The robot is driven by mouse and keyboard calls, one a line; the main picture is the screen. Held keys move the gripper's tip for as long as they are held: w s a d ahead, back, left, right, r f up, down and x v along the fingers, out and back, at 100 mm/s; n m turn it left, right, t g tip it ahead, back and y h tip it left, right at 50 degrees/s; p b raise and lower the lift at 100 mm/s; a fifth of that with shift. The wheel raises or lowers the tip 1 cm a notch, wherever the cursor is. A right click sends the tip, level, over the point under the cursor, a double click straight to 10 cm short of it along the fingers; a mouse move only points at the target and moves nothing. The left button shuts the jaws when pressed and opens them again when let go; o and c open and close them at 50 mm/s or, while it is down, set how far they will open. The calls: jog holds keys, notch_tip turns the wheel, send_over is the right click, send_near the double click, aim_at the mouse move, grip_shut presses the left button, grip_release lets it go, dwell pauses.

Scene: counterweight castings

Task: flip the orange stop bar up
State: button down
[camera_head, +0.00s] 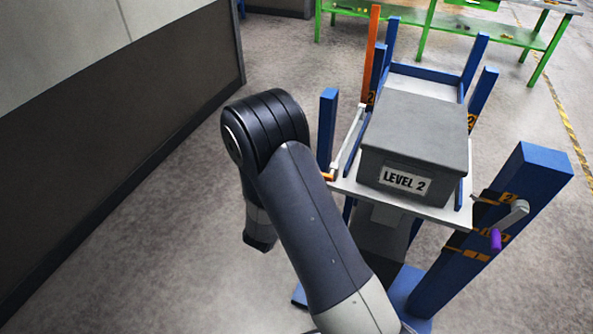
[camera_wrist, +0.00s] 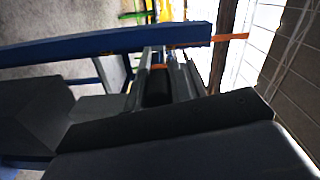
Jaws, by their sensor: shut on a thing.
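A tall orange bar (camera_head: 371,50) stands upright at the back left corner of the blue-and-grey stand in the head view. Orange also sticks out past a blue post (camera_wrist: 230,37) in the wrist view. A pale lever (camera_head: 349,140) runs along the stand's left side, with a short orange end piece (camera_head: 328,177) at its near end. I cannot tell whether it joins the tall bar. In the wrist view my gripper (camera_wrist: 157,78) is shut with an orange piece (camera_wrist: 160,67) between its fingertips. My arm hides the gripper in the head view.
A grey casting marked LEVEL 2 (camera_head: 415,135) sits on the stand's plate, close right of the lever. Blue posts (camera_head: 328,125) rise around it. A crank with a purple knob (camera_head: 495,239) is at right. A dark wall panel (camera_head: 120,130) stands left, with clear floor between.

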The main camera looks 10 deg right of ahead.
dwell(0.3)
jog(key=c, duration=1.3)
grip_release()
jog(key=shift+o, duration=0.2)
jog(key=b+v, duration=0.2)
jog(key=v, duration=0.9)
jog(key=shift+w+d, duration=0.1)
jog(key=p+x, duration=0.2)
jog(key=x, duration=0.8)
jog(key=shift+w+d, duration=0.25)
jog(key=shift+w, duration=0.05)
